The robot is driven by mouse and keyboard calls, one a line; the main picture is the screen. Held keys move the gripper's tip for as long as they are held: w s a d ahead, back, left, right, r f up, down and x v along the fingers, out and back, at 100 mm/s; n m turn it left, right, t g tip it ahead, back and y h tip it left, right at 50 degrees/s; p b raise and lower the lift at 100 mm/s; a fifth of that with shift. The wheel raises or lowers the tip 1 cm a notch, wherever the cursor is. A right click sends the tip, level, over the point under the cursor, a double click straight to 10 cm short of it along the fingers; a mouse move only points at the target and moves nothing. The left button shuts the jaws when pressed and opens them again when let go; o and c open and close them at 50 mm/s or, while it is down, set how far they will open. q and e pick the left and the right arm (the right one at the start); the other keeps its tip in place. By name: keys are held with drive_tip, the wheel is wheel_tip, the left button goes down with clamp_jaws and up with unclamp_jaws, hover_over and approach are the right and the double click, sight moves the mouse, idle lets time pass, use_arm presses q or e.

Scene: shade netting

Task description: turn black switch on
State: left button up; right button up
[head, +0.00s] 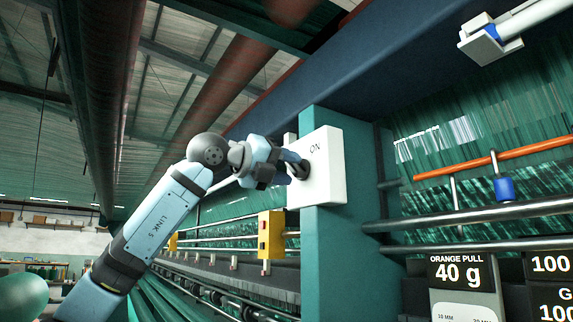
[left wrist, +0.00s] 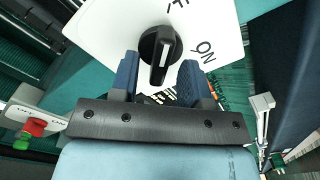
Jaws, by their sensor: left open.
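The black switch (head: 300,170) is a round knob on a white plate (head: 329,178) fixed to a teal post. The plate carries the word ON in the head view. In the left wrist view the black switch (left wrist: 160,56) has a raised grip with a white line running roughly up and down the picture. ON is printed to its right, and part of another label shows at the top edge. My left gripper (head: 288,163) is open at the plate. Its blue fingers (left wrist: 158,76) stand on either side of the knob's lower part; I cannot tell whether they touch it. My right gripper is out of view.
A red switch (left wrist: 35,127) on a white OFF/ON plate is at the left in the wrist view. A yellow box (head: 271,236) hangs behind the post. Right of the post are metal rails (head: 480,213), an orange rod (head: 490,160), a blue block (head: 504,188) and signs (head: 458,273).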

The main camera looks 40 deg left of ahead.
use_arm(q)
drive_tip(key=shift+w, duration=0.15)
clamp_jaws()
drive_tip(key=shift+m, duration=0.4)
drive_tip(key=m, duration=0.3)
drive_tip(key=m+p, duration=0.1)
drive_tip(key=m, duration=0.2)
drive_tip(key=shift+m, duration=0.3)
drive_tip(key=m+p, duration=0.1)
drive_tip(key=m, duration=0.4)
drive_tip(key=shift+a, duration=0.1)
drive_tip(key=m+p, duration=0.2)
drive_tip(key=m, duration=0.3)
drive_tip(key=shift+m, duration=0.4)
